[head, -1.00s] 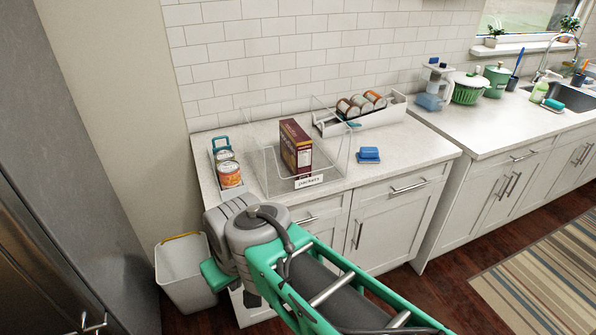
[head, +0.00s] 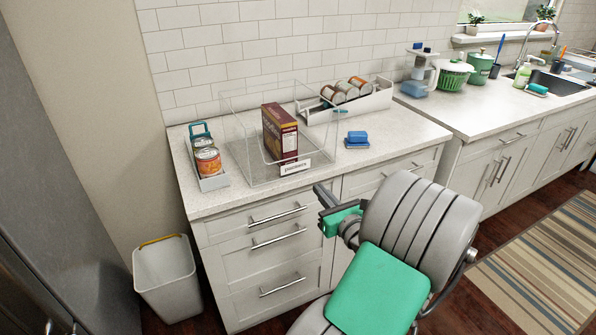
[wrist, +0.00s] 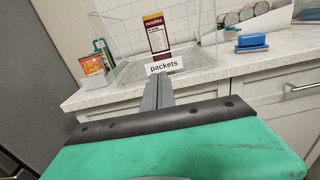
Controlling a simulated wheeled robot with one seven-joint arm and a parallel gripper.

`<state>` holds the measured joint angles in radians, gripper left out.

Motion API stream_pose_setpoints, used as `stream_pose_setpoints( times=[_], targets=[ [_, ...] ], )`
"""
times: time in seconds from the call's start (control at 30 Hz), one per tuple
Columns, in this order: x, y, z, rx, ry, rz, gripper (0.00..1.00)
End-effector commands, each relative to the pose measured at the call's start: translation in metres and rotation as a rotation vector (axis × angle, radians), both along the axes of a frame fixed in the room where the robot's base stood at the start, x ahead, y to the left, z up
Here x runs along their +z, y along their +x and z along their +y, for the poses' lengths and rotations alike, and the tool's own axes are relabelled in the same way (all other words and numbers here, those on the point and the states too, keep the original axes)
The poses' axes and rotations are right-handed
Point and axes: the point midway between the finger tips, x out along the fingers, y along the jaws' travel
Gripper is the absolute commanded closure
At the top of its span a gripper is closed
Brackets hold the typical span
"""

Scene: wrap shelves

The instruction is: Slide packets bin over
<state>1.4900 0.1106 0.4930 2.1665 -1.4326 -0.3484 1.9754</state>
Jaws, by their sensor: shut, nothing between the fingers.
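The packets bin (head: 240,165) is a clear open-topped box on the counter, with a white "packets" label on its front. A dark red noodles box (head: 280,134) stands upright inside it. In the wrist view the label (wrist: 164,65) and the noodles box (wrist: 156,34) show straight ahead. My gripper (head: 322,192) is in front of the counter edge, below and to the right of the bin, apart from it. Its fingers (wrist: 158,90) are together and empty, pointing toward the label.
Left of the bin is a narrow tray (head: 213,182) with cans. Behind is a white rack (head: 375,103) of cans lying on their sides. A white waste bin (head: 166,280) stands on the floor.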

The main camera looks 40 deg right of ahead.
Motion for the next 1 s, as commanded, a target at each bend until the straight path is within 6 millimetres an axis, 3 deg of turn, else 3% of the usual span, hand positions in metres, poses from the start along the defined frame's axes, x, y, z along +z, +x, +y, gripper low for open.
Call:
stream_pose_setpoints(
  times=[0.6, 0.77, 1.0],
  targets=[
    [0.002, 0.118, -0.031, 0.01, -0.008, 0.005, 1.0],
    [0.001, 0.129, -0.035, 0.008, -0.008, 0.005, 1.0],
    [0.001, 0.13, -0.035, 0.007, -0.008, 0.005, 1.0]
  ],
)
